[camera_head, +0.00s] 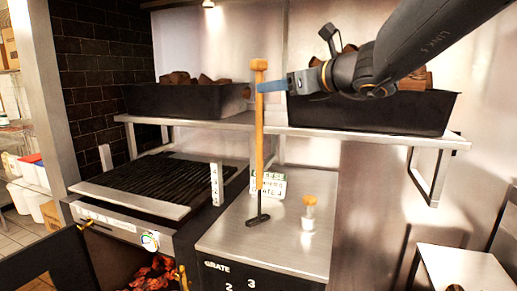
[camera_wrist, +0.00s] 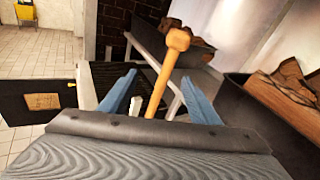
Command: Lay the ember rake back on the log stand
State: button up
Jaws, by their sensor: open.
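The ember rake (camera_head: 259,140) is upright, its wooden handle topped by a knob and its dark head low over the steel counter; I cannot tell whether the head touches it. The log stand (camera_head: 350,134) is a steel shelf behind the rake, bearing two black bins of logs. My gripper (camera_head: 264,87) is open at the upper handle, just below the knob. In the wrist view, the rake's handle (camera_wrist: 160,88) passes between the two blue fingers of my gripper (camera_wrist: 160,77), with a gap visible on each side.
The left log bin (camera_head: 190,101) and right log bin (camera_head: 370,115) flank the handle. A ribbed grill (camera_head: 155,182) lies left, above glowing embers (camera_head: 153,275). A small jar (camera_head: 309,213) stands on the steel counter (camera_head: 285,250) right of the rake head. A low steel table (camera_head: 465,265) is at lower right.

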jog(key=m+t, duration=0.2)
send_near(264, 63)
jog(key=x, duration=0.3)
jog(key=shift+y, duration=0.3)
jog(key=shift+p+x, duration=1.6)
jog(key=shift+x, duration=2.1)
jog(key=shift+d+f, duration=0.1)
jog(key=shift+f, duration=0.1)
jog(key=shift+r, duration=0.1)
grip_shut()
